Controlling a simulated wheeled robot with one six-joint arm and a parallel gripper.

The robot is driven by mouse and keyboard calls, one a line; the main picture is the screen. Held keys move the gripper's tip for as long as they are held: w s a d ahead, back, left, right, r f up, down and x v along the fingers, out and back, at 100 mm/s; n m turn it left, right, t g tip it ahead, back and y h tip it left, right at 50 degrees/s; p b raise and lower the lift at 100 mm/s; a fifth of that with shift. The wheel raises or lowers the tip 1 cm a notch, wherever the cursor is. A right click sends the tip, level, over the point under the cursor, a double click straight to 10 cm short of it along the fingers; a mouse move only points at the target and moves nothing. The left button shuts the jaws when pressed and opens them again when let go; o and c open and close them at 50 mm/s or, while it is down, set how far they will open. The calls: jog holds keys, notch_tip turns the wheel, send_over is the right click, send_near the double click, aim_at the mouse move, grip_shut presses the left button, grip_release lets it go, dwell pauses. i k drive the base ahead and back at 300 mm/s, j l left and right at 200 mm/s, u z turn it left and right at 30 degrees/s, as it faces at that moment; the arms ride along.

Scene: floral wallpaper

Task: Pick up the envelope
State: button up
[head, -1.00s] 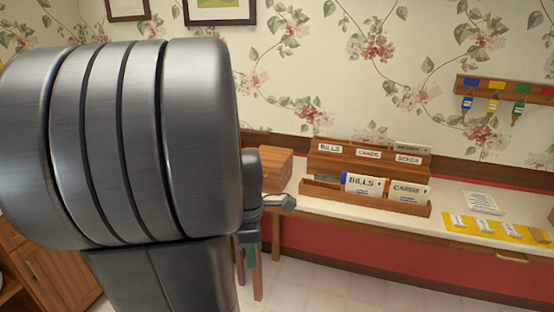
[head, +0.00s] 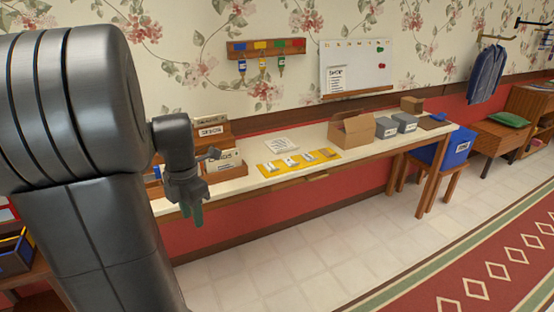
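A flat white printed item (head: 281,146) lies on the long table, behind the yellow mat; it may be an envelope, but I cannot tell at this size. White envelopes or cards (head: 226,160) stand in the wooden sorter (head: 230,173) at the table's left end, partly hidden by my arm. My gripper (head: 192,218) hangs pointing down in front of the table's left part, left of the flat white item and apart from it. Its fingers are too small and dark to show whether they are open.
A yellow mat (head: 267,169) with several tags lies at the table's front edge. An open cardboard box (head: 352,134) and grey boxes (head: 404,121) stand further right. The tiled floor (head: 290,262) before the table is clear.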

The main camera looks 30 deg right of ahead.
aim_at(230, 158)
jog(key=i+z, duration=0.3)
jog(key=i, duration=0.25)
jog(key=i+j+z, duration=0.1)
jog(key=i+z, duration=0.15)
jog(key=i, duration=0.35)
jog(key=i+j+z, duration=0.3)
jog(key=i, duration=0.25)
jog(key=l, duration=0.1)
